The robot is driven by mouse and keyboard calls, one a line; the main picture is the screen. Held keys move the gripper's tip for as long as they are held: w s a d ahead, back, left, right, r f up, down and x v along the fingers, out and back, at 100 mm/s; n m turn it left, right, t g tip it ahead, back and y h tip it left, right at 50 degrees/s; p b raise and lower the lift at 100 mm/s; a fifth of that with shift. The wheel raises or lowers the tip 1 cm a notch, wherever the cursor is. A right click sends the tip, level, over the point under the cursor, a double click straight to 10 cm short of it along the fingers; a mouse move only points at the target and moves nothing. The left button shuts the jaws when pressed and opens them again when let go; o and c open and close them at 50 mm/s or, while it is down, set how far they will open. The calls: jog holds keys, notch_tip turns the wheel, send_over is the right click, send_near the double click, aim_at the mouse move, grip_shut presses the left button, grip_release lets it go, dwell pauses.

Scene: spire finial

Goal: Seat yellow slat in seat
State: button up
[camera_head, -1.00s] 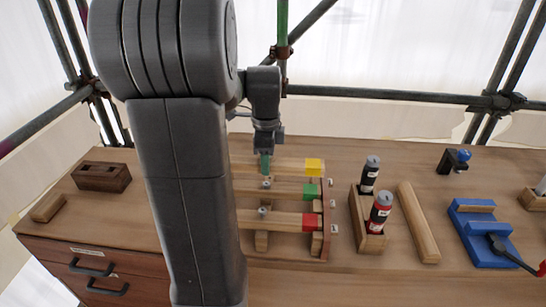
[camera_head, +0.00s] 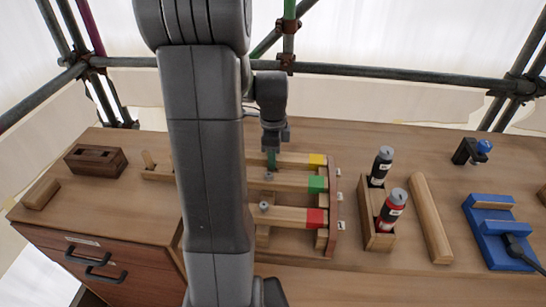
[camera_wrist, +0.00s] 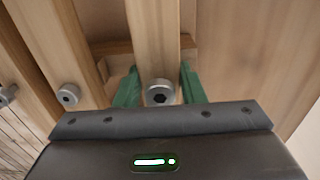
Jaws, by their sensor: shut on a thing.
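The yellow slat (camera_head: 298,159), a pale wooden bar with a yellow right end, lies lengthwise at the back of the wooden rack. My gripper (camera_head: 271,160) points down with its green fingers on either side of this slat, shut on it. In the wrist view, the slat (camera_wrist: 155,35) runs between the fingers, with a grey bolt head (camera_wrist: 159,93) near them. A wooden cross-piece (camera_wrist: 112,50) with small side blocks shows beneath it; I cannot tell whether the slat touches it. My arm hides part of the rack in the head view.
The green-ended slat (camera_head: 292,181) and red-ended slat (camera_head: 285,214) lie parallel in front, close by. A dark red end board (camera_head: 335,215) closes the rack's right side. A bottle holder (camera_head: 378,240), a loose wooden bar (camera_head: 431,215) and a blue fixture (camera_head: 490,240) stand to the right.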

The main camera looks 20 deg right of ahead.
jog(key=shift+f, duration=0.55)
jog(key=shift+f, duration=0.1)
jog(key=o, duration=1.1)
notch_tip(320, 180, up, 12)
jog(key=shift+r, duration=0.15)
